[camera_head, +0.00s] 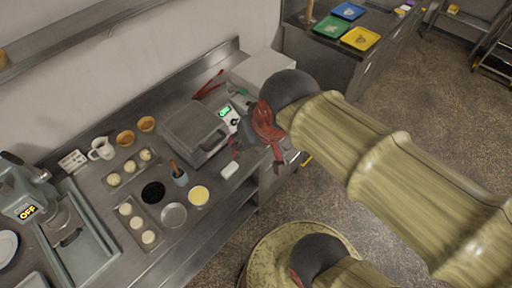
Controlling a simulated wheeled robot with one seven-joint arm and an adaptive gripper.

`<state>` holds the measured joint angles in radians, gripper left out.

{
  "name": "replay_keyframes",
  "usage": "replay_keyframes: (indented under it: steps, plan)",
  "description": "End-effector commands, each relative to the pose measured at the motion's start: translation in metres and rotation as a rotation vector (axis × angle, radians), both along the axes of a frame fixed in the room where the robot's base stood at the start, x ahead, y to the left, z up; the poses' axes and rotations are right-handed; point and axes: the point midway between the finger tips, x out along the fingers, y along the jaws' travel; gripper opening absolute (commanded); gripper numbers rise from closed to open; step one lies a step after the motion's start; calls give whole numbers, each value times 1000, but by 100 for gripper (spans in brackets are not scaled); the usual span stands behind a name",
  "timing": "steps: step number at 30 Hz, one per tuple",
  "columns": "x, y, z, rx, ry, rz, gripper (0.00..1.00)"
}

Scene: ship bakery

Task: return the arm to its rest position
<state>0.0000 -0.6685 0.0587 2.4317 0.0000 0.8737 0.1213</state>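My arm (365,150), in a pale olive sleeve with dark joints, reaches in from the right in the head view. Its far end is bent over the front edge of the steel counter. My gripper (291,157) seems to be the small grey part below the red wrist piece; it is small and partly hidden, and I cannot tell whether its fingers are open or shut. I see nothing clearly held in it.
The steel counter (115,252) carries a press-like appliance (194,132), dough trays (133,168), bowls (174,214), a white mug (102,148) and a machine reading OFF (27,212). Coloured trays (360,38) lie on a far counter. The speckled floor (410,115) at right is open.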

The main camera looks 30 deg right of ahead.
Motion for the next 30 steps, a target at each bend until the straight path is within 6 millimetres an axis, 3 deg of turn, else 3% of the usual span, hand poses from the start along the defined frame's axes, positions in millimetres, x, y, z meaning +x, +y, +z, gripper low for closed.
replay_keyframes:
  steps: [3,6,19,23,30]
  plan:
    - [-20,0,6,-36,-33,73,44]
    - [-27,0,8,-52,-45,103,44]
    - [-28,0,2,-55,-45,109,44]
    - [-28,0,-15,-55,-45,109,44]
    - [-28,0,-73,-55,-45,108,44]
